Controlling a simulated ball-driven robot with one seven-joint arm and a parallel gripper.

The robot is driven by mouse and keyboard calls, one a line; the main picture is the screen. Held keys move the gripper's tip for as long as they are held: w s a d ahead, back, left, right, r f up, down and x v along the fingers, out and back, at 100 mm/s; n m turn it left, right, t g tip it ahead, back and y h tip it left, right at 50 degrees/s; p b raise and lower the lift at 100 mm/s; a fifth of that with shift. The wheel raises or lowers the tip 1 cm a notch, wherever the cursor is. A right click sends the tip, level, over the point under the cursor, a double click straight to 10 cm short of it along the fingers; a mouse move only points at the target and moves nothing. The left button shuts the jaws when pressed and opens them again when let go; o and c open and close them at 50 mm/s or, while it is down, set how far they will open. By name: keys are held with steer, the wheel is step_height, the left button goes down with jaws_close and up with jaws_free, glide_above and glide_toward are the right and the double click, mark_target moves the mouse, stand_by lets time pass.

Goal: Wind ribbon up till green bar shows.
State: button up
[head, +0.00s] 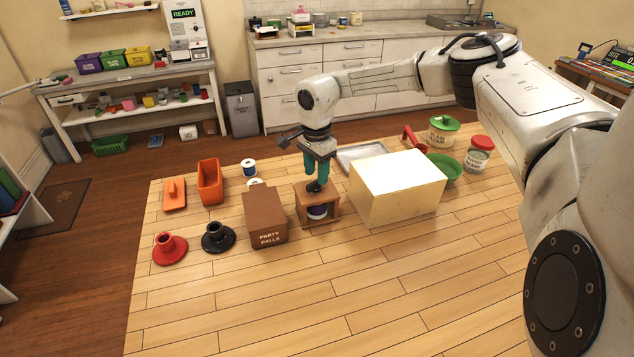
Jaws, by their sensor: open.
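A small wooden stand (302,209) with an open front sits on the light wood floor mat, near its middle. A purple and white spool (318,212) is inside it, so it looks like the ribbon winder. My gripper (315,185) points straight down at the top of this stand, with teal fingers and dark tips. It is open, and its tips are at or just above a dark part on the top. I cannot tell whether they touch it. No green bar can be made out on the stand, and the ribbon itself is too small to tell.
A brown "Party Balls" box (265,218) stands close left of the stand, and a large cream box (398,190) close right. Black (217,238) and red (169,248) flanged pieces lie farther left. The front of the wood surface is clear.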

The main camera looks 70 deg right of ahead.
steer(key=shift+f, duration=0.1)
steer(key=shift+f+b, duration=0.8)
steer(key=shift+f, duration=0.45)
steer(key=shift+c, duration=0.4)
jaws_close()
steer(key=shift+r, duration=0.1)
